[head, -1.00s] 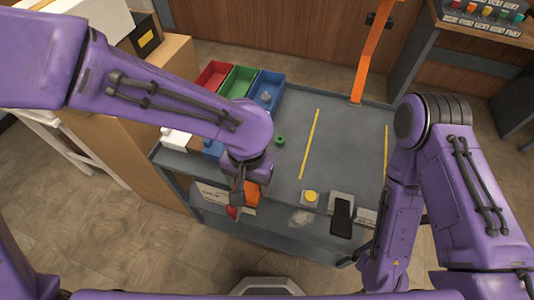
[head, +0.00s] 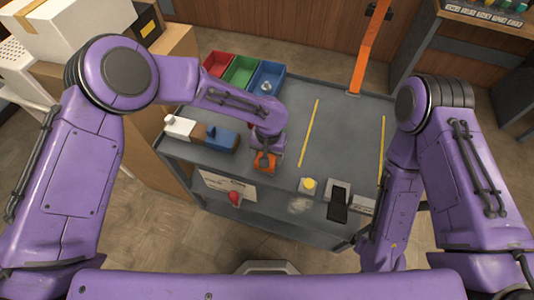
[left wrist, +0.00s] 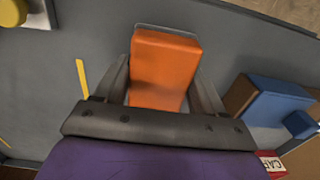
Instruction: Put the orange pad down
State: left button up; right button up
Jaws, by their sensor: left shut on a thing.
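My left gripper (head: 264,158) is shut on the orange pad (head: 264,163), over the left front part of the grey worktop (head: 335,130). In the left wrist view the pad (left wrist: 165,68) sits between the two fingers (left wrist: 162,95), with the grey surface behind it. A thin pale outline shows around the pad's far end. I cannot tell whether the pad touches the worktop. My right arm reaches down at the right, but its gripper is not in view.
Red (head: 216,64), green (head: 240,71) and blue (head: 267,78) bins stand behind. A yellow button (head: 309,185) and a black item (head: 338,205) are to the right. The middle is clear.

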pick_arm(q)
jog(key=shift+s+f, duration=0.1)
jog(key=shift+f, duration=0.05)
jog(key=o, duration=1.5)
jog(key=shift+r, duration=0.35)
notch_tip(320, 180, up, 12)
jog(key=b, duration=0.1)
jog(key=shift+f, duration=0.15)
jog(key=shift+d, duration=0.1)
